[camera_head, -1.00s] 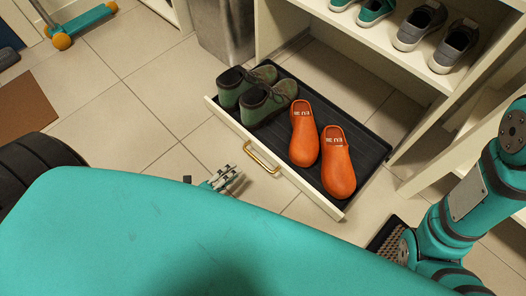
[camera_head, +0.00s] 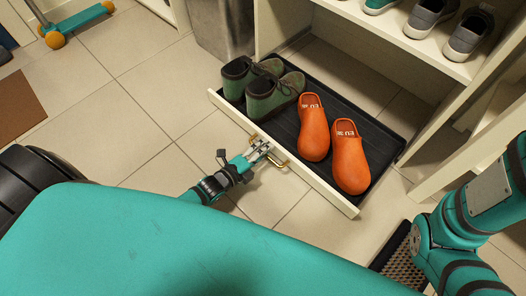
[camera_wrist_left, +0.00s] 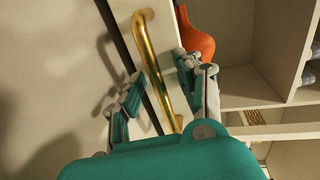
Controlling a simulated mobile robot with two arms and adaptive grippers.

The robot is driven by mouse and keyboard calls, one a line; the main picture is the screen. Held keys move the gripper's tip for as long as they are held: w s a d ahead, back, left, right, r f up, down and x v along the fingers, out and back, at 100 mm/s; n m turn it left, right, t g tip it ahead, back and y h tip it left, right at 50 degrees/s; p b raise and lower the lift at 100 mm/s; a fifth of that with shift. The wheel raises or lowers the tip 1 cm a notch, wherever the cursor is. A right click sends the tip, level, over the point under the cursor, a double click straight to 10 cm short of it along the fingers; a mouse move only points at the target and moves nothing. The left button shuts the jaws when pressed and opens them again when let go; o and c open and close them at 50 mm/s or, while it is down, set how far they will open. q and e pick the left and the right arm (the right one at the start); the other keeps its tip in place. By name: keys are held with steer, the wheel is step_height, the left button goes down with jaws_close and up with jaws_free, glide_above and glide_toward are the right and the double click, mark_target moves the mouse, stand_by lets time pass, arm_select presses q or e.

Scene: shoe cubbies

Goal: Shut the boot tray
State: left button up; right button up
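The boot tray (camera_head: 380,150) is a black pull-out tray with a cream front panel (camera_head: 318,187). It stands pulled out from under the shoe cubbies. Green boots (camera_head: 262,88) and orange clogs (camera_head: 350,158) rest on it. A brass bar handle (camera_head: 282,162) is on the front panel and also shows large in the left wrist view (camera_wrist_left: 154,66). My left gripper (camera_head: 260,150) is at the handle. In the wrist view my left gripper (camera_wrist_left: 160,82) is open, with one finger on each side of the bar. I cannot tell whether they touch it. My right gripper is out of view.
The cream cubby unit (camera_head: 432,62) holds grey sneakers (camera_head: 468,34) and green shoes on a shelf above. A metal bin (camera_head: 224,28) stands left of it. A perforated dark mat (camera_head: 402,262) lies at lower right, near my right arm.

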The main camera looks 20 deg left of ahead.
mark_target(314, 105)
arm_select(q)
jaws_close()
stand_by(0.4)
steer(key=r+b+x, duration=0.1)
steer(key=b+x, duration=0.1)
steer(key=x, duration=0.6)
steer(key=r+b+x, duration=0.2)
steer(key=x, duration=0.6)
steer(key=w+r+b+x, duration=0.1)
steer(key=r+b+x, duration=0.1)
steer(key=x, duration=0.6)
steer(key=shift+w+d+r+b, duration=0.1)
steer(key=shift+w+d+b, duration=0.2)
steer(key=shift+w+b, duration=0.1)
steer(key=shift+w+d, duration=0.2)
steer(key=shift+w, duration=0.45)
jaws_free()
